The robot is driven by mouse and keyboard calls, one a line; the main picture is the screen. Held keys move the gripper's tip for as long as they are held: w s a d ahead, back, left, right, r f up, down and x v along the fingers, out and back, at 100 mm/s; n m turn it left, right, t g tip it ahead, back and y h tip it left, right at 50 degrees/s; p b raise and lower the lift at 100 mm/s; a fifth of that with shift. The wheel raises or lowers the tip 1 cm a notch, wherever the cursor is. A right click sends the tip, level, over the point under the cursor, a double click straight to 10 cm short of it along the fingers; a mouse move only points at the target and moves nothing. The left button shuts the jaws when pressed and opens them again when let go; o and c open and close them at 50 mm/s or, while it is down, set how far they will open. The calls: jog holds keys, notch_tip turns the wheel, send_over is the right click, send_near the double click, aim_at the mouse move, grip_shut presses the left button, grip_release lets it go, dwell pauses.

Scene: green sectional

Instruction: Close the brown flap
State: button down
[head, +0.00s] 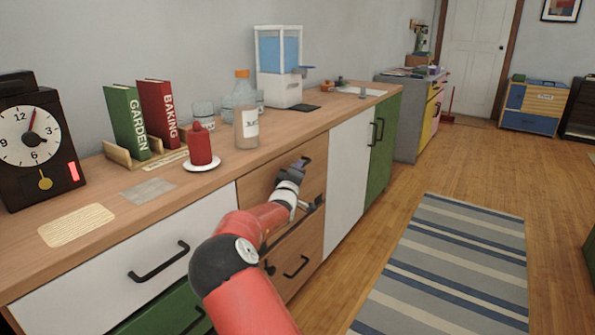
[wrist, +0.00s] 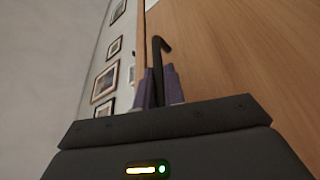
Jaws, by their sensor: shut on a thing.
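The brown flap (head: 258,187) is a wood-coloured front in the upper part of the counter, between white fronts. Its dark bar handle (wrist: 158,58) stands out from the wood in the wrist view. My gripper (head: 301,166) is at the upper right of the flap. In the wrist view its purple fingers (wrist: 158,86) are on both sides of the handle, shut on it. The wood face (wrist: 235,50) fills the right of that view. My arm hides the flap's lower left; how far it stands open is hard to tell.
A brown drawer (head: 308,248) with a dark handle is below. A white front (head: 347,170) and a green front (head: 383,150) are to the right. The striped rug (head: 450,260) is clear.

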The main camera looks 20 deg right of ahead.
jog(key=shift+w+a+r, duration=0.15)
jog(key=shift+r, duration=0.1)
jog(key=c, duration=1.5)
grip_release()
jog(key=shift+w+f, duration=0.1)
jog(key=shift+f, duration=0.05)
jog(key=b+v, duration=0.1)
jog(key=v, duration=0.7)
